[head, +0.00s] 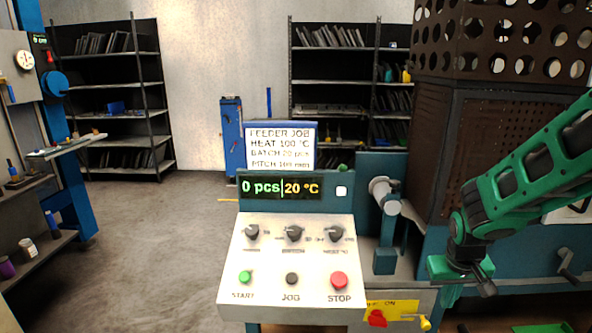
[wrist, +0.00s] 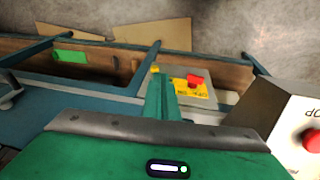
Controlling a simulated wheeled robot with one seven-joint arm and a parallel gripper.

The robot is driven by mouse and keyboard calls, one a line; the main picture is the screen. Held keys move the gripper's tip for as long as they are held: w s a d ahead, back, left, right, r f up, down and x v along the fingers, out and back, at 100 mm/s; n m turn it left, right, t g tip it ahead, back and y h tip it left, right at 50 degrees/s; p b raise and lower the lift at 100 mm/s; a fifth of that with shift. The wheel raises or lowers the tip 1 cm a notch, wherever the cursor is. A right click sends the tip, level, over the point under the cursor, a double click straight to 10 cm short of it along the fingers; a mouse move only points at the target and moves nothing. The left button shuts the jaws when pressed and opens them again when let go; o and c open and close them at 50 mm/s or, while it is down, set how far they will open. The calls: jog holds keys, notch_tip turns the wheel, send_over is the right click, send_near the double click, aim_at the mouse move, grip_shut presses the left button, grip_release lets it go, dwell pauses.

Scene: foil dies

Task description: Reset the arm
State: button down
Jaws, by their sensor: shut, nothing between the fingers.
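My green arm reaches in from the right of the head view. My gripper (head: 484,286) hangs at its end, right of the control panel (head: 290,262) and apart from it. In the wrist view my gripper (wrist: 163,98) shows as green fingers closed together with nothing between them. Below it in that view is a yellow switch plate with a red knob (wrist: 198,80). The same red knob (head: 376,317) shows at the lower edge of the head view.
The panel carries dials and a green START, a black JOG and a red STOP button (head: 339,280). A display (head: 280,188) reads 0 pcs and 20 °C. A brown perforated housing (head: 440,130) stands behind my arm. Open floor (head: 150,220) lies to the left.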

jog(key=s+d+r+m, duration=0.1)
jog(key=s+r, duration=0.2)
jog(key=s, duration=0.5)
jog(key=s+d+r+m+g+y, duration=0.1)
jog(key=s+r, duration=0.3)
jog(key=s, duration=0.4)
jog(key=s+d+r+m+g, duration=0.1)
jog(key=s+r+m, duration=0.2)
jog(key=s, duration=0.5)
jog(key=shift+d+r+y, duration=0.3)
jog(key=shift+y, duration=0.1)
jog(key=c, duration=2.2)
grip_release()
jog(key=shift+s+r, duration=0.1)
jog(key=shift+s, duration=0.25)
jog(key=o, duration=0.4)
jog(key=shift+s+a, duration=0.1)
jog(key=shift+s, duration=0.05)
jog(key=shift+o, duration=0.2)
